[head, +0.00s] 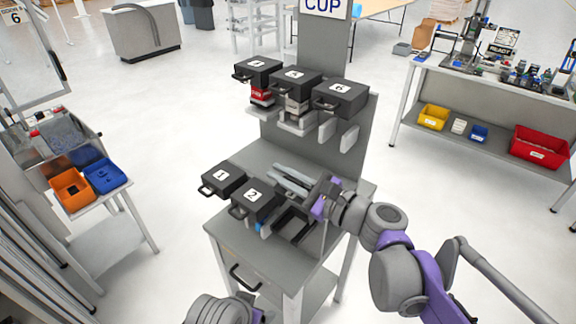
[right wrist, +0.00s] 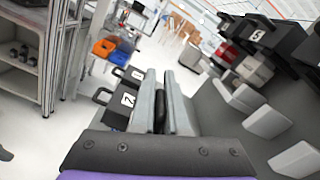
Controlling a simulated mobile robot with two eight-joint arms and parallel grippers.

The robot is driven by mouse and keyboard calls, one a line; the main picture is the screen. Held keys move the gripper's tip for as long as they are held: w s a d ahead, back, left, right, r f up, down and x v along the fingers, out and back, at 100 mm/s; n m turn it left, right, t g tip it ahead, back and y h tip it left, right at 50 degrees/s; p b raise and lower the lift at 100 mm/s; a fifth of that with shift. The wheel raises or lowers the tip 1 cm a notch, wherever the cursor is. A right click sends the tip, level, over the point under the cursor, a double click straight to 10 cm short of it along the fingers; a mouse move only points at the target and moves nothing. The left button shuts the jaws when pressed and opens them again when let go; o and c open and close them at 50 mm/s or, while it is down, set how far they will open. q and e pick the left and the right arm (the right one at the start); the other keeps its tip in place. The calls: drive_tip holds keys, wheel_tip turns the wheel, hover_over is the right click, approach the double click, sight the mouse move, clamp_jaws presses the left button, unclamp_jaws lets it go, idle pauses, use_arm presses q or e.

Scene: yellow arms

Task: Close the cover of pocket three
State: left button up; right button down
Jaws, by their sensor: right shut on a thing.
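The covers of pocket one (head: 208,178) and pocket two (head: 268,208) are dark, numbered and lie flat on the grey stand. To their right, pocket three (head: 293,224) is open, showing its dark inside. My right gripper (head: 281,176) is above it, fingers pointing left; it is shut on a dark piece (right wrist: 160,108), seen between the fingers in the right wrist view. This looks like part of the cover of pocket three, though most of it is hidden. Cover two also shows in the right wrist view (right wrist: 117,112). My left gripper is out of the picture.
Three more dark covers, including cover six (head: 340,98), are on the upright panel above. Pale holders (head: 349,138) stick out below them. A side table with orange (head: 72,188) and blue (head: 105,175) bins stands left. A workbench stands right.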

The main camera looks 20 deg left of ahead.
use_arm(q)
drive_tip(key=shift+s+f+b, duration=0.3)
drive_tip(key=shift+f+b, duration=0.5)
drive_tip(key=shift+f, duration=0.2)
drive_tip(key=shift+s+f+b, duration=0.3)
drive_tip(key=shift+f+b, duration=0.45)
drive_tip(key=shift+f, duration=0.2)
use_arm(e)
drive_tip(key=s+a+f+n, duration=0.2)
drive_tip(key=s+f+n, duration=0.5)
drive_tip(key=f+n, duration=0.5)
drive_tip(key=shift+a+n, duration=0.25)
drive_tip(key=shift+n, duration=0.65)
drive_tip(key=shift+f, duration=0.2)
drive_tip(key=c, duration=0.9)
unclamp_jaws()
drive_tip(key=shift+c, duration=0.2)
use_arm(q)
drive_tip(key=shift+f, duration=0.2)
use_arm(e)
drive_tip(key=v, duration=1)
drive_tip(key=shift+d, duration=0.4)
drive_tip(key=shift+s, duration=0.1)
